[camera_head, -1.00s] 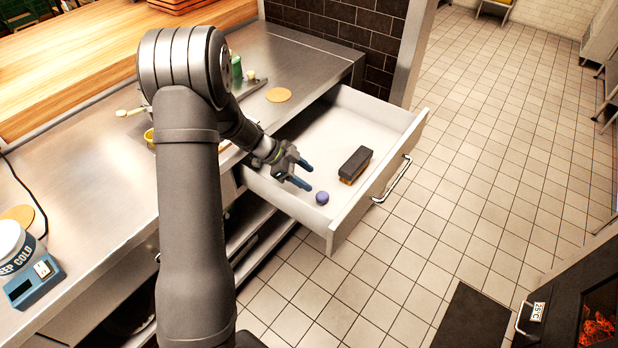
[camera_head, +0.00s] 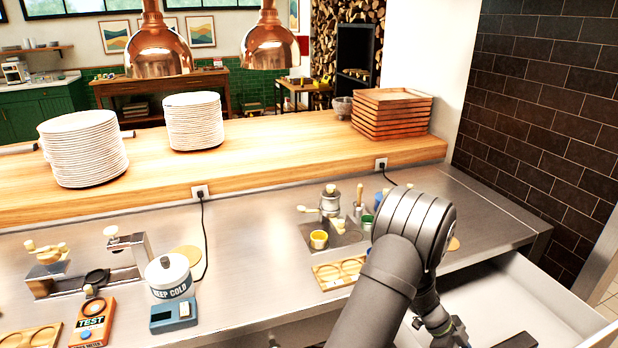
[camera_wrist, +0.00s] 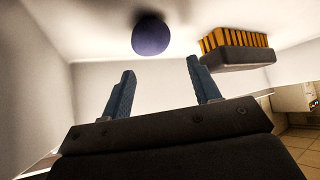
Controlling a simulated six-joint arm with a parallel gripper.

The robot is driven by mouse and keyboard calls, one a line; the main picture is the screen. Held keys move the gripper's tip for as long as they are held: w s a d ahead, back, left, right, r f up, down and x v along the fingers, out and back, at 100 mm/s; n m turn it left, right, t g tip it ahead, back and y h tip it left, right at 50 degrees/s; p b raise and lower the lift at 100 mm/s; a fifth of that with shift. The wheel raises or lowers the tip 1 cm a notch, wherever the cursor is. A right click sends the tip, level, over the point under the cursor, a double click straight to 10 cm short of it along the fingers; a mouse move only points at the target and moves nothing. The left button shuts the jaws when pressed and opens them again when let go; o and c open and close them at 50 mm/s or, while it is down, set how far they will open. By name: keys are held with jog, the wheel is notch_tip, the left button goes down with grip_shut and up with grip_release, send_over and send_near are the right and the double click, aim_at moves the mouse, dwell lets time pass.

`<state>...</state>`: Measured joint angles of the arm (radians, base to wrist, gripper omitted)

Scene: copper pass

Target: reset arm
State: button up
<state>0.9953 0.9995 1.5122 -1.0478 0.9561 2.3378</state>
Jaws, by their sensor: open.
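My gripper (camera_wrist: 158,95) is open and empty in the wrist view, its two blue fingers apart with white drawer surface showing between them. In the head view my arm reaches down at the lower right into the open drawer (camera_head: 520,290), and the fingertips are cut off or hidden there. A purple ball (camera_wrist: 151,36) lies in the drawer beyond the fingertips, touching neither finger. A dark brush with yellow bristles (camera_wrist: 237,50) lies to the right of the ball, apart from my gripper.
The steel counter (camera_head: 250,235) holds a blue scale (camera_head: 173,313) with a white canister (camera_head: 168,277), an orange tester (camera_head: 92,322) and a wooden tray (camera_head: 340,272). Plate stacks (camera_head: 82,148) and stacked wooden trays (camera_head: 392,112) stand on the wooden shelf. A dark tiled wall (camera_head: 545,110) rises at right.

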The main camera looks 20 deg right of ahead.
jog(key=shift+r, duration=0.85)
jog(key=shift+f, duration=1.45)
jog(key=v, duration=0.8)
jog(key=x, duration=0.8)
jog(key=shift+s+f, duration=0.1)
jog(key=shift+f, duration=0.1)
notch_tip(320, 180, up, 38)
jog(key=w+a+n+t+h, duration=0.2)
jog(key=w+a+n, duration=0.2)
jog(key=w, duration=1)
jog(key=w+a+f+n+t+h, duration=0.1)
jog(key=w+a+n+t, duration=0.2)
jog(key=w, duration=1.1)
jog(key=shift+w+a+f+n+t+h, duration=0.3)
jog(key=shift+a+n+h, duration=0.1)
jog(key=shift+a+n, duration=0.55)
